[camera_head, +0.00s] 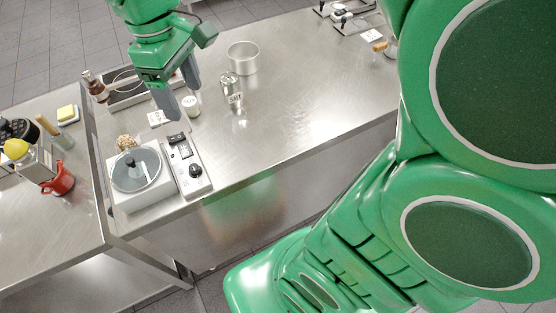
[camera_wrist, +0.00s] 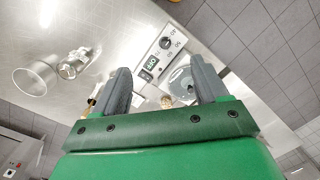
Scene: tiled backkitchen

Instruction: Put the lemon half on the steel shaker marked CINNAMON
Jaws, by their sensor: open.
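A steel shaker (camera_head: 232,92) stands upright on the steel table, with a label that seems to read SALT; it also shows in the wrist view (camera_wrist: 72,65). I cannot make out a shaker marked CINNAMON. A yellow rounded thing (camera_head: 16,149), possibly the lemon half, is at the far left beside a grey steel box; what it rests on is unclear. My gripper (camera_head: 180,101) is open with nothing seen between its fingers. It is above the table, left of the SALT shaker; its fingers also show in the wrist view (camera_wrist: 164,82).
A hotplate device (camera_head: 140,175) with a control panel (camera_head: 188,165) fills the table's near left. A red mug (camera_head: 60,180) and yellow sponge (camera_head: 67,113) are left. The table's middle right is clear.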

